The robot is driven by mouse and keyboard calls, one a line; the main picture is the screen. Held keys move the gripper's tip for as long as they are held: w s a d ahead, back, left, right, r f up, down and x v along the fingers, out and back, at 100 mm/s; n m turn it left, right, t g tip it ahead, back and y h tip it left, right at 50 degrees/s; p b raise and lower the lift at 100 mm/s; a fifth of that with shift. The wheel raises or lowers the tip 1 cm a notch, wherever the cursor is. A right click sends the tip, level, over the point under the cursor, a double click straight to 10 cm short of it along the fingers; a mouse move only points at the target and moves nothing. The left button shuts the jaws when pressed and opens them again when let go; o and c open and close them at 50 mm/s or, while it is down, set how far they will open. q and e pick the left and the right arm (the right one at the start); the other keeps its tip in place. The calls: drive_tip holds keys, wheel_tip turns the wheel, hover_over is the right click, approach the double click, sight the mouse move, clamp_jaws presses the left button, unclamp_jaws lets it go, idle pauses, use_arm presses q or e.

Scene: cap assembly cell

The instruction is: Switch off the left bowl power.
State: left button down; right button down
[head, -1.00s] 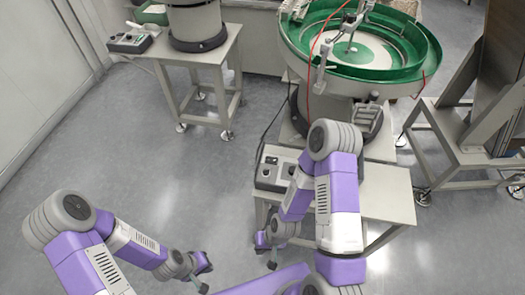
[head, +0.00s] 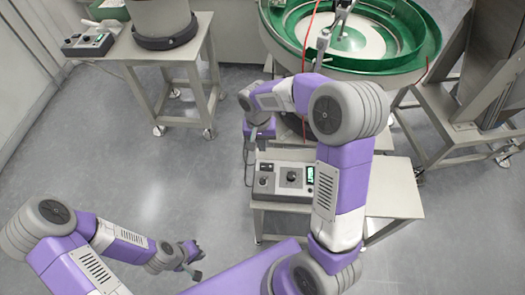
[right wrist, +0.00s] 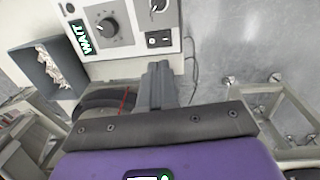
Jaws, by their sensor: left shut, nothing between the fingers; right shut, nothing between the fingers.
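A grey control box (head: 290,193) with knobs and a lit green display (head: 310,174) stands on the nearer table, below the green bowl (head: 345,62). In the right wrist view the same box (right wrist: 130,58) shows a large dial (right wrist: 108,25), a smaller knob (right wrist: 157,5) and a black rocker switch (right wrist: 158,39). My right gripper (head: 248,178) is shut and empty at the box's left edge; its fingertips (right wrist: 158,66) point at the rocker switch, contact unclear. Another control box (head: 88,44) stands at the far left beside another feeder (head: 160,20). My left gripper (head: 195,272) is shut and empty, low over the floor.
The nearer table (head: 385,205) has bare surface right of the box, partly behind my right arm. The left table (head: 195,45) stands apart across open floor (head: 130,170). A metal stand (head: 490,110) is at the right. A red cable (head: 309,30) hangs before the green bowl.

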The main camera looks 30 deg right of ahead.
sight(270, 165)
drive_tip(key=shift+w+d+r+m, duration=0.15)
drive_tip(key=shift+d+r, duration=0.15)
drive_tip(key=shift+r, duration=0.25)
drive_tip(key=shift+w+d+r+m, duration=0.15)
drive_tip(key=shift+d+r, duration=0.15)
drive_tip(key=shift+r, duration=0.2)
drive_tip(key=shift+s, duration=0.1)
drive_tip(key=f+b, duration=0.1)
drive_tip(key=f, duration=0.3)
drive_tip(key=d+f+b, duration=0.1)
drive_tip(key=f+b, duration=0.1)
drive_tip(key=f, duration=0.3)
drive_tip(key=f+b, duration=0.2)
drive_tip(key=f, duration=0.3)
drive_tip(key=shift+s+d, duration=0.2)
drive_tip(key=shift+s, duration=0.2)
